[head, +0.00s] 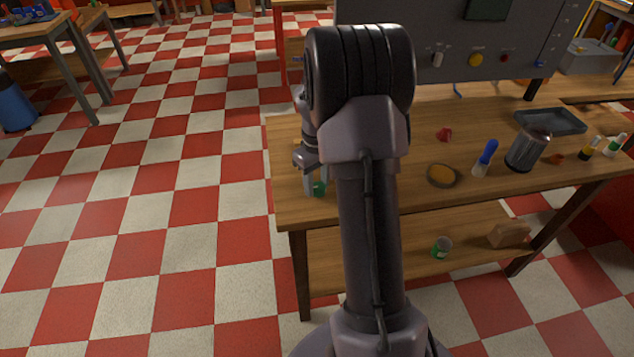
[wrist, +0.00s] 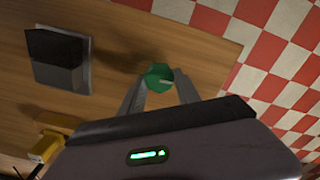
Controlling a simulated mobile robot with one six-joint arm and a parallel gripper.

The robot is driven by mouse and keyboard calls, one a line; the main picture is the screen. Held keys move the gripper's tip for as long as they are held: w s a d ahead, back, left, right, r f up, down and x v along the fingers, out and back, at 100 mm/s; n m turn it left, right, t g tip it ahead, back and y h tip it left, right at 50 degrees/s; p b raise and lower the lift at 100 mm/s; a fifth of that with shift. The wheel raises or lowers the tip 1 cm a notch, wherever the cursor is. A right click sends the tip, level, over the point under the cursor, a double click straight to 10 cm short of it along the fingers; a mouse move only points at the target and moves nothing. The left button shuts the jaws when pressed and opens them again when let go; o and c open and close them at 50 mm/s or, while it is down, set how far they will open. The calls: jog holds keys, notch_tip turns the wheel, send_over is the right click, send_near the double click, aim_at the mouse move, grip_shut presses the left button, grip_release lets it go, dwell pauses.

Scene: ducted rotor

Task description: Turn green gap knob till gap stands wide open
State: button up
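The green gap knob (wrist: 158,77) shows in the wrist view as a faceted green piece with a small pale mark, near the edge of the wooden table. My gripper (wrist: 160,84) points down at it, with one finger on each side of the knob. The fingers stand apart, and a narrow gap seems to show beside the knob; contact is hard to judge.
In the wrist view a dark-topped grey block (wrist: 58,60) and a yellow piece (wrist: 44,146) are to the left.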

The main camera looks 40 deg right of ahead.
grip_shut()
